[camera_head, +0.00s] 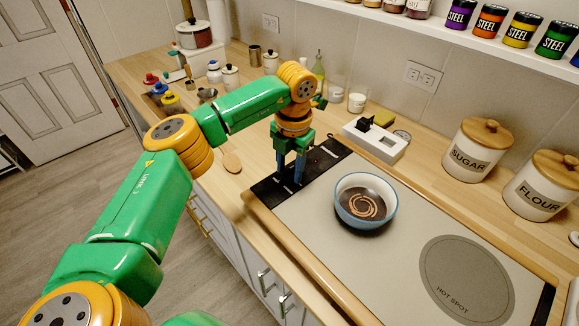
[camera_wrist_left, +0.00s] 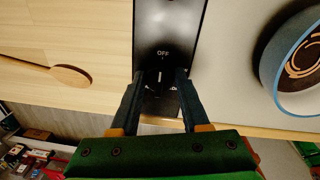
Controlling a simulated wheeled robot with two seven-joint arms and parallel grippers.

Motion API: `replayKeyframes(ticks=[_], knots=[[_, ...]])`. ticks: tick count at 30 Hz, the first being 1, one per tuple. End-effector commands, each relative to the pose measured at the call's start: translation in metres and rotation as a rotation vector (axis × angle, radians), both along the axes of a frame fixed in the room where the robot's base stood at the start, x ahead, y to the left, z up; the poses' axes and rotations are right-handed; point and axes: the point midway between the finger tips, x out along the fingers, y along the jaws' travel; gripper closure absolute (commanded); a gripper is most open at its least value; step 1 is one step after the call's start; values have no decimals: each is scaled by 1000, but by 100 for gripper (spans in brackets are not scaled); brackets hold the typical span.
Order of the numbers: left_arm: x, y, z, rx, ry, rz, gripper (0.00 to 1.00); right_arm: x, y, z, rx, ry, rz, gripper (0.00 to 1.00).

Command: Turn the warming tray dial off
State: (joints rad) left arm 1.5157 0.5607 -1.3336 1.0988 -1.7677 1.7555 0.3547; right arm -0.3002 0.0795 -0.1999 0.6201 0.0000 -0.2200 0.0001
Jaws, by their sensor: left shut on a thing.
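The warming tray (camera_head: 315,215) is a pale flat plate let into the wooden counter, with a black control strip (camera_head: 326,154) along its left end. In the left wrist view the strip (camera_wrist_left: 168,28) carries the word OFF, with a small pale mark just below it between my fingertips. My left gripper (camera_head: 291,178) points down onto the strip. Its two dark fingers (camera_wrist_left: 161,78) are shut on the dark dial, which is mostly hidden between them and hard to tell from the strip. My right gripper is in neither view.
A blue-rimmed bowl (camera_head: 350,219) with a brown swirl stands on the tray, right of my gripper. A wooden spoon (camera_head: 232,161) lies to the left. A white box (camera_head: 375,140) and the sugar (camera_head: 470,160) and flour (camera_head: 535,194) canisters stand behind. The tray's HOT SPOT end is clear.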

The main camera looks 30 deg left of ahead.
Motion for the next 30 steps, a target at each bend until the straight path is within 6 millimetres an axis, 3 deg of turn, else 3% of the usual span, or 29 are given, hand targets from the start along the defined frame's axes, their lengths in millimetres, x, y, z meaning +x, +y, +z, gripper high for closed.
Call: replayKeyframes(ticks=[8,9,11,12,21,30], knots=[[0,0,-1,0,2,1,100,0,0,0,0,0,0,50],[0,0,-1,0,2,1,44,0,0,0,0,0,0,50],[0,0,-1,0,2,1,27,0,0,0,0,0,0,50],[0,0,-1,0,2,1,24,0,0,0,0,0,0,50],[0,0,3,1,-1,0,24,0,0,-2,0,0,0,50],[0,-4,61,1,-2,0,24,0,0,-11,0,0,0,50]])
